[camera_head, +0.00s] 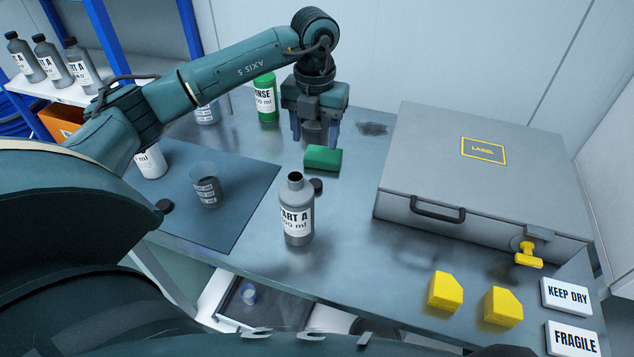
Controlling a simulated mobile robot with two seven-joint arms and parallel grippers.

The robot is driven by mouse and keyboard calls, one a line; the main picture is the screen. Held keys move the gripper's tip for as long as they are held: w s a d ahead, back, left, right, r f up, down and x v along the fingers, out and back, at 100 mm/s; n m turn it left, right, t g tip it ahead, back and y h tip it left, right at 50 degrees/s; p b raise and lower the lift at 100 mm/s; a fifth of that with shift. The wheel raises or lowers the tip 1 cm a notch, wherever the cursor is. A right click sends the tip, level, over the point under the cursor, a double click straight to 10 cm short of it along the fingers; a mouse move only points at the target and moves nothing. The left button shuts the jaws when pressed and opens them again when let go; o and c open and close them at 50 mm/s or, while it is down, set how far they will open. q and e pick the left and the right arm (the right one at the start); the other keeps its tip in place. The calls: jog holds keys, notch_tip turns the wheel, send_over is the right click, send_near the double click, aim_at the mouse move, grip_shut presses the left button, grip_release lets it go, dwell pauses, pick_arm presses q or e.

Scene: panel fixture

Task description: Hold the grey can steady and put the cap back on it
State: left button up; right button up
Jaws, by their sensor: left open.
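The grey can (297,222), labelled PART A, stands upright on the metal table, its neck uncovered. A small dark cap (317,187) lies on the table just right of the can's shoulder. Another dark round cap (163,206) lies at the left edge of the dark mat. My left gripper (316,138) points down behind the green block, farther back than the can and apart from it. Its fingers are open. A grey shape shows between them; I cannot tell what it is. My right gripper is not in view.
A green block (322,158) lies between gripper and can. A large grey case (470,170) fills the right side. Yellow blocks (445,291) and signs (567,297) stand front right. A clear cup (206,188) and white-labelled bottle (151,161) are left; a green bottle (265,98) stands behind.

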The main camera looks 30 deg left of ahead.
pick_arm(q)
send_over(315, 183)
jog(key=f, duration=0.7)
jog(key=shift+s+d+f, duration=0.2)
jog(key=shift+f, duration=0.35)
jog(key=f, duration=0.3)
jog(key=f+p, duration=0.1)
jog(key=f, duration=0.1)
jog(key=shift+w+a+f, duration=0.1)
jog(key=shift+w+a, duration=0.1)
jog(key=shift+w, duration=0.05)
jog(key=shift+c, duration=0.5)
jog(key=c, duration=1)
jog(key=shift+o, duration=0.2)
